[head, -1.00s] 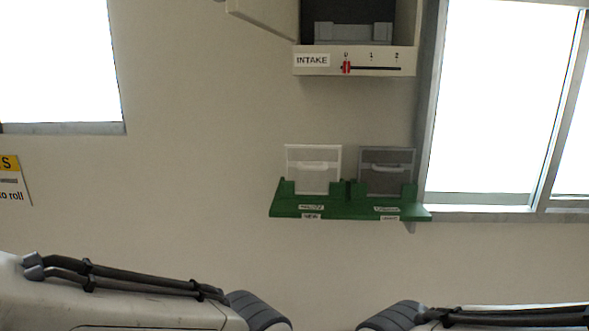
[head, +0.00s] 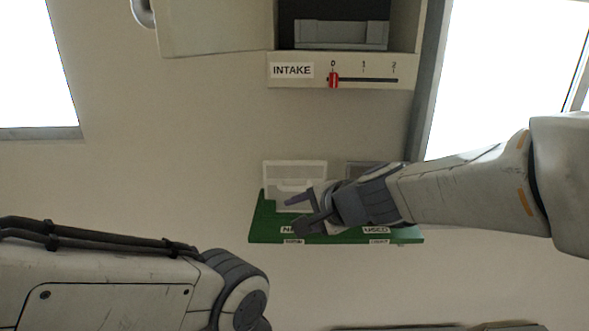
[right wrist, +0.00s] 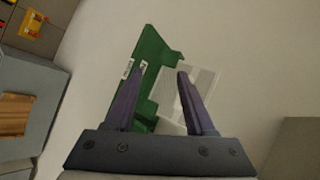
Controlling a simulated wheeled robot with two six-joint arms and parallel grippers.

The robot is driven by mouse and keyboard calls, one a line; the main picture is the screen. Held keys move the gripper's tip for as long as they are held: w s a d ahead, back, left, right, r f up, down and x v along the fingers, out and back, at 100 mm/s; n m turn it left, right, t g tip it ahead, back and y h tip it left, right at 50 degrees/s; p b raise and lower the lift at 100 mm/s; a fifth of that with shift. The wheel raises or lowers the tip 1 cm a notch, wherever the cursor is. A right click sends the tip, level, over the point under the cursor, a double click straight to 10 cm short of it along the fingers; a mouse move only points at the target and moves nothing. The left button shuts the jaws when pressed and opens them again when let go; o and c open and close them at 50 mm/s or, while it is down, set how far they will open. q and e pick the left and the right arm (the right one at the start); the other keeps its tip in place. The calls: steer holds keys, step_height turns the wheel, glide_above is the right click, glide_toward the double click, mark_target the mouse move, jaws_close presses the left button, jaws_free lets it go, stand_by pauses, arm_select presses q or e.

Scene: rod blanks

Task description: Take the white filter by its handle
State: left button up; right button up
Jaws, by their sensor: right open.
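The white filter (head: 295,170) stands upright in the left slot of the green holder (head: 262,220) on the wall. Its pale handle bar is partly visible, and my gripper covers its lower right part. My right gripper (head: 296,214) is open and empty in front of the holder, reaching in from the right. In the right wrist view the white filter (right wrist: 205,82) shows tilted behind the right finger, with the green holder (right wrist: 150,52) behind and between the fingers. I cannot tell whether a finger touches the filter. My left gripper is out of view; only its arm shows.
The grey filter (head: 358,169) in the right slot is mostly hidden by my right arm. Above is the INTAKE box (head: 400,95), open, with a red slider (head: 333,80) at 0. Bare wall lies between box and holder. A window (head: 500,70) is at the right.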

mark_target(297, 188)
steer(key=w+d+r+m+t+h, duration=0.1)
steer(key=w+d+r+m+t, duration=0.1)
steer(key=w+d+r+m, duration=0.25)
steer(key=shift+b+x, duration=0.65)
steer(key=shift+x, duration=4.9)
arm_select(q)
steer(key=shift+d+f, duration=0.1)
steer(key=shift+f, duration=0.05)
arm_select(e)
steer(key=shift+d+f, duration=0.1)
steer(key=shift+c, duration=0.3)
jaws_close()
